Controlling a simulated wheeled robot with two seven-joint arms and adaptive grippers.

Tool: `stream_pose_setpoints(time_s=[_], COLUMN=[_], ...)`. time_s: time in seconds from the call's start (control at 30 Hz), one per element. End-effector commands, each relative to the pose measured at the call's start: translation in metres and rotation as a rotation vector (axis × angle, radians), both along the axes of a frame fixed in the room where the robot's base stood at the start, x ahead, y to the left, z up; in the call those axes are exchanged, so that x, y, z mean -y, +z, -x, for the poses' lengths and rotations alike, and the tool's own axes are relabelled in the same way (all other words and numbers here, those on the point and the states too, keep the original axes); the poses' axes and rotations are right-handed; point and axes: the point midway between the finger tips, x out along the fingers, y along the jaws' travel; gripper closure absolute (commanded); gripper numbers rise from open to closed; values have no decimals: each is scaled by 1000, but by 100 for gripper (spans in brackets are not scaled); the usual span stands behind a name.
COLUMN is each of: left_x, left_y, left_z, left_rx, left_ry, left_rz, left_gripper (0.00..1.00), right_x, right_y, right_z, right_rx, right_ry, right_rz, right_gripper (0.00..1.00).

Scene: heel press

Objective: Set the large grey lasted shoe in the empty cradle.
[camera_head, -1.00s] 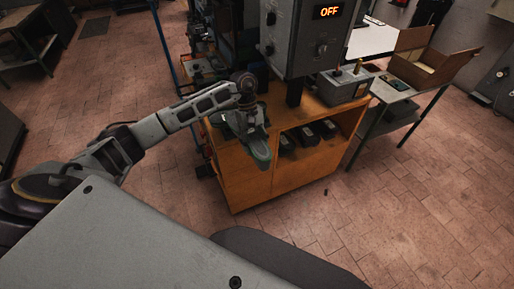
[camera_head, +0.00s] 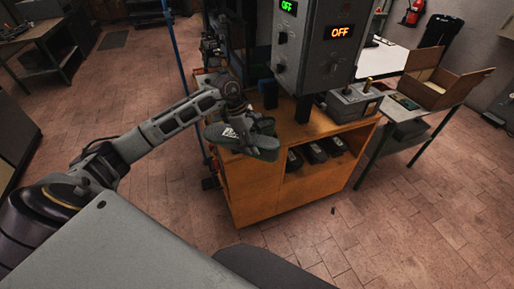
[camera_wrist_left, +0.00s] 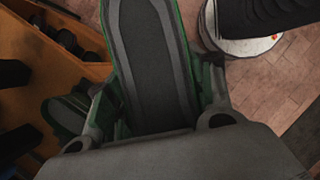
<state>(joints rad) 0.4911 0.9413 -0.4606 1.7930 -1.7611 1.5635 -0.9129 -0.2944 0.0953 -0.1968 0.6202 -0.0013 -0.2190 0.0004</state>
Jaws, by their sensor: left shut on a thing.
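My left gripper (camera_head: 240,123) is shut on a lasted shoe (camera_head: 262,146), dark grey with green edges, near the front left corner of the orange bench. In the left wrist view the shoe's long grey sole (camera_wrist_left: 152,55) lies between the two fingers. Another green piece (camera_wrist_left: 65,108) shows beyond the left finger there; I cannot tell whether it is a second shoe. The empty cradle cannot be made out in these views. My right gripper is out of view.
The orange bench (camera_head: 250,195) carries a grey control box (camera_head: 315,50) with one green and one orange OFF display. Several dark pieces (camera_head: 313,153) lie on its shelf. A lever box (camera_head: 350,103) and a table with an open carton (camera_head: 437,92) stand right.

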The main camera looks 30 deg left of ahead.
Motion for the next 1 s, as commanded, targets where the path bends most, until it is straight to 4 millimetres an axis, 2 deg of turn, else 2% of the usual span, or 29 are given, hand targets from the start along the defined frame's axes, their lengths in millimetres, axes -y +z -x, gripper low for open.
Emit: stream_pose_setpoints(time_s=[0.6,1.0], left_x=[-29,-39], left_y=[37,52], left_z=[-9,-11], left_rx=[2,-1], left_ry=[447,612], left_rz=[2,4], left_gripper=[85,85], right_x=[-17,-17], right_y=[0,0], right_z=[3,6], right_rx=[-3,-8], right_ry=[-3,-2], right_rz=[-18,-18], right_gripper=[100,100])
